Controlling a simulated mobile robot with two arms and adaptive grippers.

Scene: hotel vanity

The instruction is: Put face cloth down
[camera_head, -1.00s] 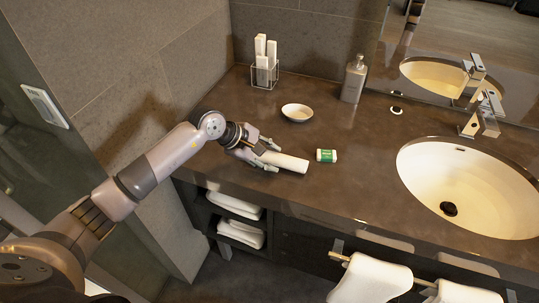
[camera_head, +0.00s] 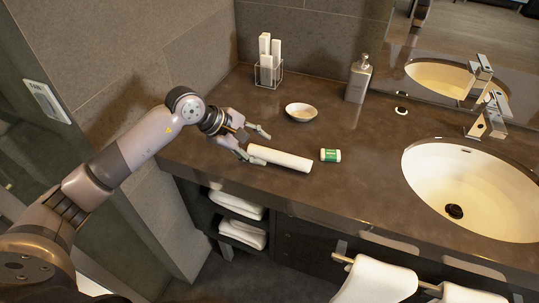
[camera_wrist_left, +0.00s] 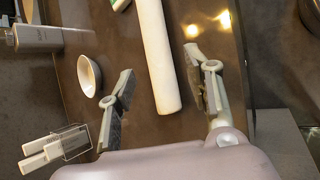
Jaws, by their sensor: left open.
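The face cloth (camera_head: 281,158) is a white roll lying on the dark vanity counter (camera_head: 340,205). My left gripper (camera_head: 254,144) is open at the left end of the roll, with its fingers apart and clear of it. In the left wrist view the face cloth (camera_wrist_left: 157,55) lies lengthwise ahead, its near end between the open fingers of the left gripper (camera_wrist_left: 160,82) with gaps on both sides. My right gripper is not in view.
A small green and white item (camera_head: 330,155) lies just right of the roll. A white bowl (camera_head: 300,112), a wire holder (camera_head: 268,73) and a soap bottle (camera_head: 358,80) stand behind. The sink (camera_head: 470,190) is at right; folded towels (camera_head: 240,233) sit below.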

